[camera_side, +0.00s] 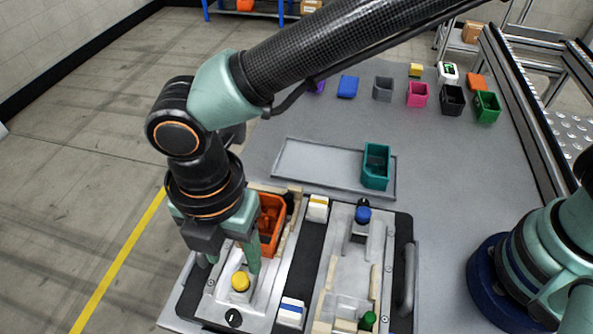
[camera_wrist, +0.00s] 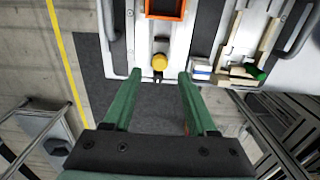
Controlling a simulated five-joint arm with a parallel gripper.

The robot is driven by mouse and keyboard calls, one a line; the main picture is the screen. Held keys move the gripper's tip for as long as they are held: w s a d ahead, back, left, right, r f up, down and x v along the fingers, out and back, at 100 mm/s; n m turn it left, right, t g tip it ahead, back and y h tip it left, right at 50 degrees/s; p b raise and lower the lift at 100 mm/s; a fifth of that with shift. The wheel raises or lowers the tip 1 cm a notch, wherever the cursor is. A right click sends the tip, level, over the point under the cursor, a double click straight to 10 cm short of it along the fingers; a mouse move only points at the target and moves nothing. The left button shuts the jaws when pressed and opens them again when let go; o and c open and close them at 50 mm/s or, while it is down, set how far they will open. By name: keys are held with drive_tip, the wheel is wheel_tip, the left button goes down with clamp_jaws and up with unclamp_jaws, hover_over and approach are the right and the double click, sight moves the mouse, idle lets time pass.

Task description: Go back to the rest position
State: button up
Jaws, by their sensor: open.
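My gripper (camera_side: 228,262) is over the near left part of the pallet fixture (camera_side: 398,300), its fingers pointing down. In the wrist view my gripper (camera_wrist: 158,78) has its two green fingers wide apart with nothing held between them. A yellow knob (camera_side: 240,281) stands by the fingers in the side view. In the wrist view the yellow knob (camera_wrist: 160,62) lies just beyond the fingertips, roughly centred. Whether a finger touches it cannot be told. An orange bin (camera_side: 270,222) sits in the fixture behind the gripper, partly hidden by it.
A teal bin (camera_side: 376,167) stands on a grey tray (camera_side: 318,168) behind the fixture. A blue knob (camera_side: 362,212) and a green knob (camera_side: 368,320) are on the fixture's right half. Several small coloured bins line the table's far side. Another arm's base (camera_side: 497,283) stands at right.

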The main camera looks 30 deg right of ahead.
drive_tip(key=w+d+r+m+t, duration=0.1)
drive_tip(key=w+d+r+m, duration=0.25)
drive_tip(key=d, duration=0.35)
drive_tip(key=w+d+r+m+t+y, duration=0.1)
drive_tip(key=w+d+r+m, duration=0.2)
drive_tip(key=d+m, duration=0.25)
drive_tip(key=w+d+r+m, duration=0.3)
drive_tip(key=d+r+m, duration=0.1)
drive_tip(key=d, duration=0.4)
drive_tip(key=s+d+r+m+t, duration=0.1)
drive_tip(key=s+d+m, duration=0.1)
drive_tip(key=d+m, duration=0.5)
drive_tip(key=s+d+r+m+t+h, duration=0.1)
drive_tip(key=s+d+m+t, duration=0.1)
drive_tip(key=d+m, duration=0.5)
drive_tip(key=d, duration=0.5)
drive_tip(key=shift+s+d+t, duration=0.25)
drive_tip(key=shift+s+t, duration=0.05)
